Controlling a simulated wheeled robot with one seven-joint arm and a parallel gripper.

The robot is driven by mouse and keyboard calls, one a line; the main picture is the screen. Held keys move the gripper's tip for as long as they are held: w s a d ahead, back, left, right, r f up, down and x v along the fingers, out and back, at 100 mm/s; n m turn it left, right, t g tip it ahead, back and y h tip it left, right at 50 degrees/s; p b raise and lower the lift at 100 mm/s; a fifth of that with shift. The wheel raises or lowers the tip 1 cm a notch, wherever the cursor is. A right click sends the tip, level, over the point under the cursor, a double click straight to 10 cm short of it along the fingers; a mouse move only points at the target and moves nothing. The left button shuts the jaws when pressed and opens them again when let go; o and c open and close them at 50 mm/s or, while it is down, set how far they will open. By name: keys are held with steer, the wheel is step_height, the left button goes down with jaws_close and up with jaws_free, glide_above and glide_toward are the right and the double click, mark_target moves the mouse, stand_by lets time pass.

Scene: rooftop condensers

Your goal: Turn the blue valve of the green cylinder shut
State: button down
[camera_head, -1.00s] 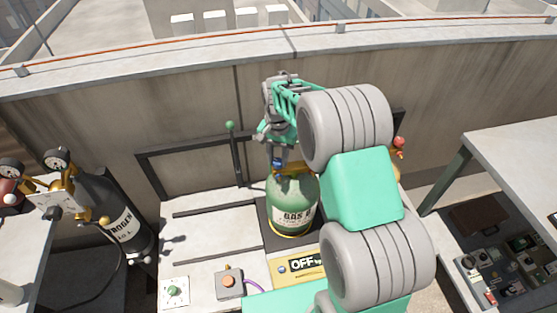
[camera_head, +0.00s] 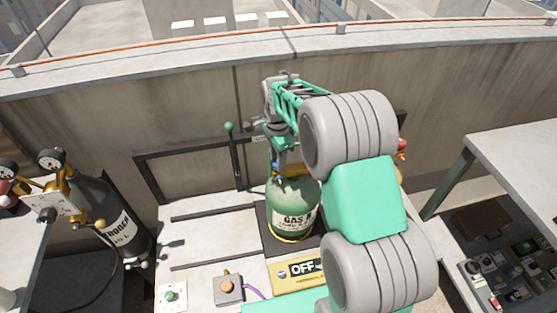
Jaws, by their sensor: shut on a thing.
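The green gas cylinder (camera_head: 292,203) stands upright on a dark base on the bench, its "GAS" label facing me. The blue valve (camera_head: 277,170) is at its top, mostly hidden by the fingers. My gripper (camera_head: 279,163) reaches down from above onto the valve and is shut on it. My arm's large grey and green links cover the area right of the cylinder.
A black nitrogen cylinder (camera_head: 113,222) stands farther left. A concrete wall (camera_head: 190,105) is behind.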

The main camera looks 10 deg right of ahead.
stand_by(0.3)
steer(key=c, duration=1)
jaws_free()
steer(key=shift+c, duration=0.2)
step_height(320, 180, up, 8)
steer(key=shift+f+b, duration=0.1)
steer(key=shift+b, duration=0.45)
